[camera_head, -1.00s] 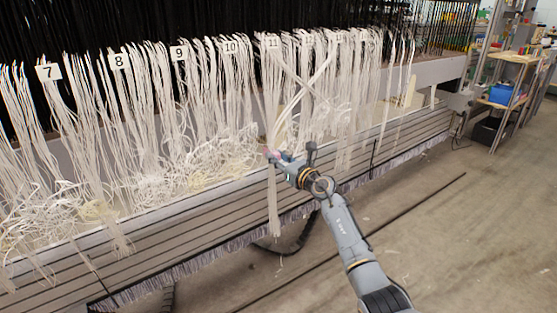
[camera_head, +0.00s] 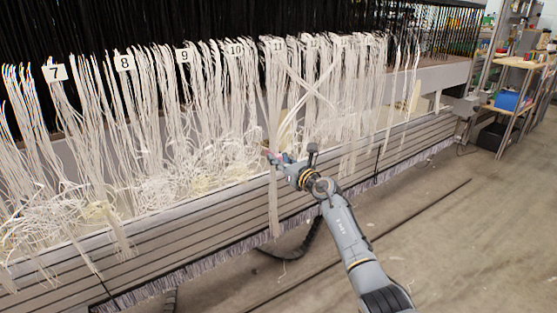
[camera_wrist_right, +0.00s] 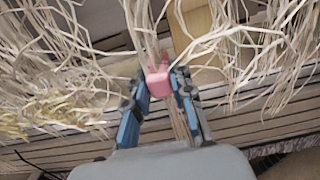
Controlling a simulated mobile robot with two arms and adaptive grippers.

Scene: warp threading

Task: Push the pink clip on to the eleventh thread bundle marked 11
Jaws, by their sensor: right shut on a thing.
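The pink clip (camera_wrist_right: 158,82) is between the fingertips of my right gripper (camera_wrist_right: 157,88) in the right wrist view. My right gripper (camera_head: 276,160) is shut on it, and only a small bit of pink shows in the head view. White threads run down into the top of the clip, and some hang below it. The eleventh thread bundle (camera_head: 273,110) hangs under the tag marked 11 (camera_head: 278,44), and the gripper is at its lower part. Whether the threads sit fully inside the clip cannot be told. My left gripper is not in view.
Bundles marked 7 (camera_head: 55,72), 8, 9 and 10 hang to the left, with tangled ends. More bundles hang to the right, some strands crossing. A slatted beam (camera_head: 200,235) runs below. A shelf with a blue bin (camera_head: 507,100) stands at the far right. The floor in front is mostly clear.

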